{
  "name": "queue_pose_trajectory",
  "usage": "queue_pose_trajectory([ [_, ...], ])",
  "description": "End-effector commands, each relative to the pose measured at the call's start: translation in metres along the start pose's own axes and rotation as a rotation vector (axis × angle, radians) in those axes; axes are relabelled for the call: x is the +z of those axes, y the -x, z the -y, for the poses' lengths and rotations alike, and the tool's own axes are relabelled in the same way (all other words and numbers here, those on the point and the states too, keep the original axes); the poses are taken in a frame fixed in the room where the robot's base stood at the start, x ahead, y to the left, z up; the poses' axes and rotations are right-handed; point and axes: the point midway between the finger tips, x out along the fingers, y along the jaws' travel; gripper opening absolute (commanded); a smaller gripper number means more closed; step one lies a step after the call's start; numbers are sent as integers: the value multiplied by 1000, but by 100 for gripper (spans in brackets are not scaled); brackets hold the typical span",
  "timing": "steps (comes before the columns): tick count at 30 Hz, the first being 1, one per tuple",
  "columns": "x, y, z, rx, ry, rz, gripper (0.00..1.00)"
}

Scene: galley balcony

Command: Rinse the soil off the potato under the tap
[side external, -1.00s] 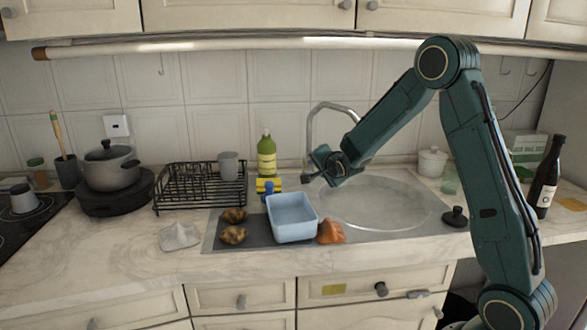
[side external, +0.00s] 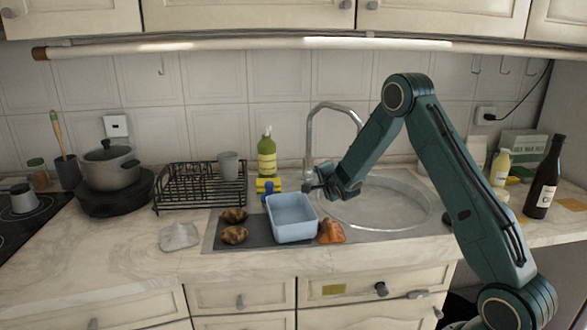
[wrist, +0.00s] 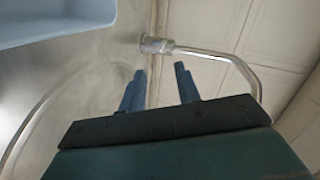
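Two brown, patchy potatoes lie on the dark mat left of the blue tub, one behind (side external: 234,215) and one in front (side external: 234,235). The curved metal tap (side external: 310,135) stands behind the round sink (side external: 400,205); no water is visible. My gripper (side external: 312,188) is low at the sink's left side, just behind and right of the tub, with the tap behind it. In the wrist view my gripper (wrist: 159,69) has its two blue fingers apart and nothing between them. The tap (wrist: 215,55) crosses beyond the fingertips there.
The light blue tub (side external: 292,222) stands on the dark mat (side external: 262,232), with an orange cloth-like item (side external: 331,232) to its right. Behind are a green bottle (side external: 267,158), a yellow sponge (side external: 266,185) and a dish rack (side external: 200,190). A grey crumpled item (side external: 180,237) lies left.

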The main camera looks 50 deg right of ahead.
Motion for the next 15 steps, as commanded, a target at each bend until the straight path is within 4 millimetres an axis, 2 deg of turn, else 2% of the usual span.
queue_pose_trajectory([
  [15, 0, -51, 0, 1, 0, 0, 33],
])
